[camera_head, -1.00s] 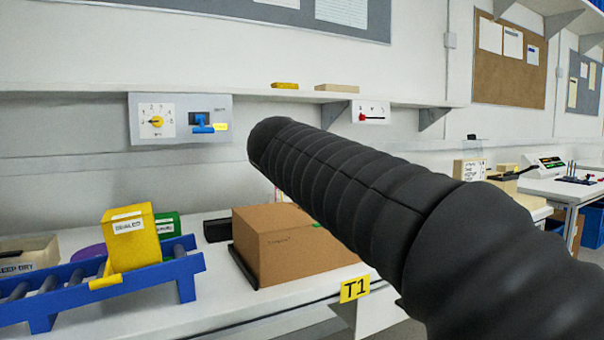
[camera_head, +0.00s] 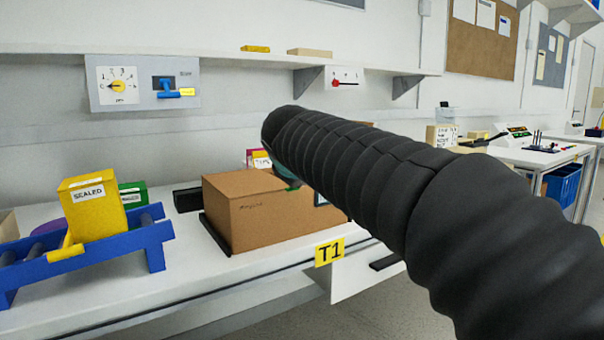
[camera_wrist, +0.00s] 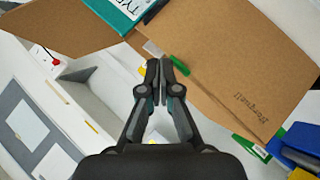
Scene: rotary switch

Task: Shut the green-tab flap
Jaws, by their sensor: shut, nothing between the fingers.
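The brown cardboard box (camera_head: 262,222) stands on the bench, partly hidden by my arm in the head view. In the wrist view its printed side (camera_wrist: 250,75) fills the upper right, and a brown cardboard panel (camera_wrist: 70,28) sticks out at the upper left. A green tab (camera_wrist: 179,66) shows at a cardboard edge, just right of my gripper's fingertips (camera_wrist: 160,66). My gripper is shut and empty. I cannot tell whether it touches the tab or cardboard.
A teal item with a white label (camera_wrist: 118,14) lies by the cardboard. A yellow box (camera_head: 92,208) sits on a blue roller stand (camera_head: 150,240) left of the box. A wall panel with a dial (camera_head: 118,86) and a shelf (camera_head: 230,54) are behind. Floor shows beyond the bench's right end.

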